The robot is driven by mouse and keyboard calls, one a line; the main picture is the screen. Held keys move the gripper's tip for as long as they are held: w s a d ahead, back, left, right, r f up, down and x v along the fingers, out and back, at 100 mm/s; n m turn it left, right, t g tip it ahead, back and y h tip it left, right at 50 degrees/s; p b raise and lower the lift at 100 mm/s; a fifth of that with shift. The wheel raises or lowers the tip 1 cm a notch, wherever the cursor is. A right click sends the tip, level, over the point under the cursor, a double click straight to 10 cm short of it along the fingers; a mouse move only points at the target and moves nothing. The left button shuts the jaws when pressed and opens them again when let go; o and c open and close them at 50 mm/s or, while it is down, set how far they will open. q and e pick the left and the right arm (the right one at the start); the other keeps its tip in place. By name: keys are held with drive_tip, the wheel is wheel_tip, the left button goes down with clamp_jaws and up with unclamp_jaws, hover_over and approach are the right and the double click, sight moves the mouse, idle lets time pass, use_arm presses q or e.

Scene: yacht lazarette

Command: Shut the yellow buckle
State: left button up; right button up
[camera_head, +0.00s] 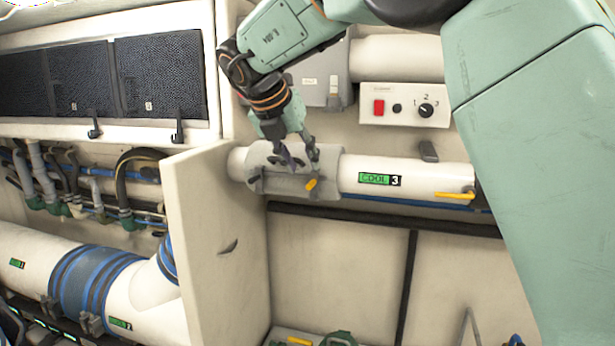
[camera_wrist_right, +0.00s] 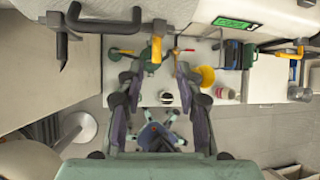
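The yellow buckle (camera_head: 311,183) shows as a small yellow tab on the grey clamp sleeve (camera_head: 326,165) around the white pipe marked COOL 3. The tab sticks out at a slant from the sleeve's lower front. My right gripper (camera_head: 299,163) is in front of the sleeve, close to the tab, and partly covers the sleeve. In the right wrist view its two fingers (camera_wrist_right: 157,80) are apart with nothing between them clearly gripped. The yellow tab (camera_wrist_right: 156,50) shows just beyond the fingertips; contact cannot be told. My left gripper is not in view.
A yellow handle (camera_head: 455,195) is on the same pipe to the right. A beige partition (camera_head: 218,240) stands left of the sleeve. A switch panel (camera_head: 405,104) is above the pipe.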

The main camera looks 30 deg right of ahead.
drive_tip(key=v, duration=0.4)
drive_tip(key=shift+w, duration=0.2)
drive_tip(key=shift+s+r, duration=0.1)
drive_tip(key=shift+s, duration=0.15)
drive_tip(key=shift+w+a, duration=0.1)
drive_tip(key=shift+a, duration=0.05)
